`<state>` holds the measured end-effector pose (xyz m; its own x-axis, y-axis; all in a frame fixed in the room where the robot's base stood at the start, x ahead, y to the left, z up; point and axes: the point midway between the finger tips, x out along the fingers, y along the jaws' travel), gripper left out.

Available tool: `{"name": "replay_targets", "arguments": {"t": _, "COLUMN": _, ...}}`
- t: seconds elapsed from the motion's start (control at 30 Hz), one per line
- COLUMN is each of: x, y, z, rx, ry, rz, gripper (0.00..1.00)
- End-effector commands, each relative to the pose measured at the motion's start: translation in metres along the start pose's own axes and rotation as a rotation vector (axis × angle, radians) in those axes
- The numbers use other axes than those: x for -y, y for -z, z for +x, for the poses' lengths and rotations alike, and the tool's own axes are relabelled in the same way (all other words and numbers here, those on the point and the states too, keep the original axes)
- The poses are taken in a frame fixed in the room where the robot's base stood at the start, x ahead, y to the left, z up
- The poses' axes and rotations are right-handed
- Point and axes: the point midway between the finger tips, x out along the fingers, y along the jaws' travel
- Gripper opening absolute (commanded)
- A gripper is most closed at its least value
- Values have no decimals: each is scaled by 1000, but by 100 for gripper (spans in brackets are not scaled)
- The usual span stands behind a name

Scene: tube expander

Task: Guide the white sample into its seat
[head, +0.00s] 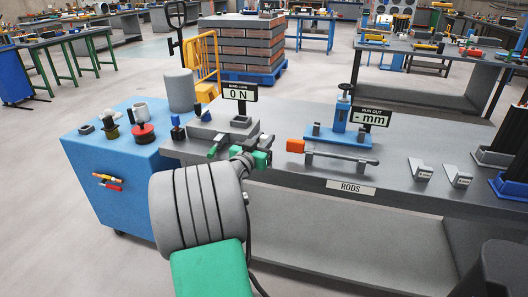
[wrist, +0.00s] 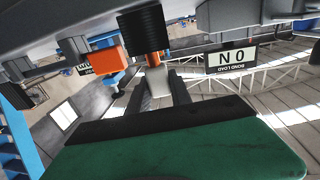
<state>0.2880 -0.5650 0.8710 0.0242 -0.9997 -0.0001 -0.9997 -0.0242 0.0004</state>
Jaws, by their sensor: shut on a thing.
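In the wrist view my gripper (wrist: 158,88) has its two dark fingers closed on a pale, whitish piece (wrist: 159,80), which I take to be the white sample. An orange band and a dark ribbed cylinder (wrist: 144,30) show just beyond the sample; whether they touch it I cannot tell. In the head view my grey and green arm reaches to the grey fixture (head: 207,131) at the bench's left end, beside the BOND LOAD display (head: 240,92) reading 0 N. The sample and the fingertips cannot be made out clearly there, and I cannot identify the seat.
A blue stand (head: 340,132) with the RUN OUT display (head: 371,117) is right of the fixture. An orange-ended rod (head: 339,156) lies in front of it. A blue cabinet (head: 125,165) adjoins the bench on the left.

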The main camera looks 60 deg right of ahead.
Motion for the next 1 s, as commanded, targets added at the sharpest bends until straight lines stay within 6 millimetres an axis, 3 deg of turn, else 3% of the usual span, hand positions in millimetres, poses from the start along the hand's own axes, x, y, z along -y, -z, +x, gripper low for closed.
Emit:
{"name": "replay_targets", "arguments": {"t": 0.57, "x": 0, "y": 10, "z": 0, "rx": -2, "ry": 0, "rz": 2, "gripper": 0}}
{"name": "replay_targets", "arguments": {"t": 1.0, "x": 0, "y": 36, "z": 0, "rx": -3, "ry": 0, "rz": 1, "gripper": 0}}
